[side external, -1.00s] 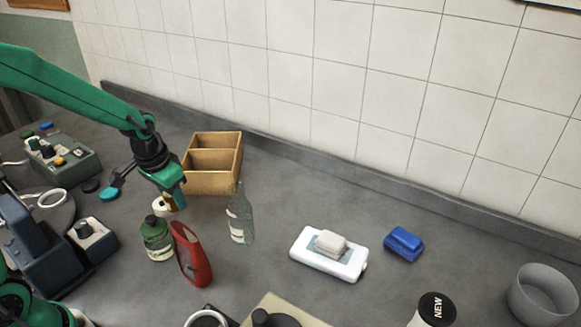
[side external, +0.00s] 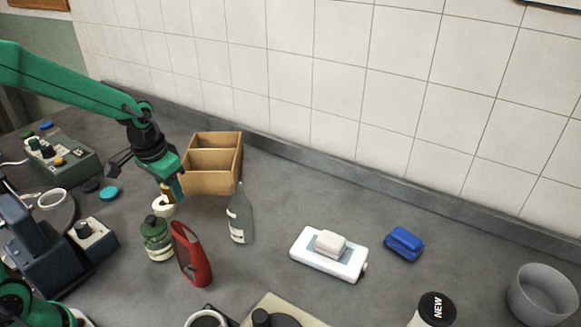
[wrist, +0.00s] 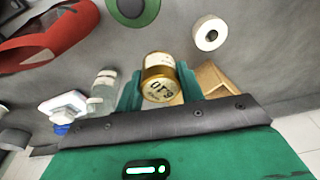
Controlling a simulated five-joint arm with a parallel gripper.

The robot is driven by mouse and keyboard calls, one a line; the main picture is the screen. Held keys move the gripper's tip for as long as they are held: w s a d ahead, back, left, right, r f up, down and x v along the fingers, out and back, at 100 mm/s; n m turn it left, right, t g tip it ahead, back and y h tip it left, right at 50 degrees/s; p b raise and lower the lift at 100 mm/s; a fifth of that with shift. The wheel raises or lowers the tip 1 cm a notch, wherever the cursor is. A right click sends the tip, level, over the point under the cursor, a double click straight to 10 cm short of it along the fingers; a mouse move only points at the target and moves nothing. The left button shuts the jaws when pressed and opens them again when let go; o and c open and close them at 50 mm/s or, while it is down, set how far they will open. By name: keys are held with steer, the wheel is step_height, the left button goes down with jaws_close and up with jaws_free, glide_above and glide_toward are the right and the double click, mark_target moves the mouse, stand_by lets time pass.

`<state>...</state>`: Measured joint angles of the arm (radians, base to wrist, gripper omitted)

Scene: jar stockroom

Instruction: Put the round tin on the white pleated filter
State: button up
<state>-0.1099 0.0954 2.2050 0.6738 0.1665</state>
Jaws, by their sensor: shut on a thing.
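The round tin is gold with a pale printed label; it shows in the wrist view (wrist: 159,78) between the green fingers and partly in the side view (side external: 167,191). My gripper (side external: 173,190) is shut on it and holds it above the counter. A white round piece with a dark centre hole, which looks like the white pleated filter (side external: 163,210), stands just below the tin in the side view. In the wrist view the filter (wrist: 210,33) lies beyond the tin to the upper right, apart from it. Its pleats are too small to make out.
A green bottle (side external: 157,241) and a red bottle (side external: 193,258) stand close in front of the filter. A clear bottle (side external: 240,218) is to the right. A divided wooden box (side external: 213,183) stands behind.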

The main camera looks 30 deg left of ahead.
step_height(320, 180, up, 16)
steer(key=w+d+r+m, duration=0.15)
steer(key=w+d, duration=0.35)
steer(key=d, duration=0.5)
steer(key=w+d+r+m, duration=0.1)
steer(key=w+d+m, duration=0.25)
steer(key=d, duration=0.65)
steer(key=s+d+f+m+h, duration=0.1)
steer(key=s+d+m, duration=0.25)
steer(key=d, duration=1.25)
steer(key=s+d+f+m+h, duration=0.15)
steer(key=s+d, duration=0.35)
steer(key=d, duration=1.1)
steer(key=s+d+m+g, duration=0.1)
steer(key=s+d+m, duration=0.1)
steer(key=s+d, duration=0.5)
steer(key=shift+y, duration=0.25)
steer(key=shift+w+d+f, duration=0.1)
steer(key=shift+f, duration=1.25)
steer(key=shift+w+d+f, duration=0.1)
steer(key=shift+f, duration=1.25)
glide_above(438, 307)
step_height(438, 307, down, 7)
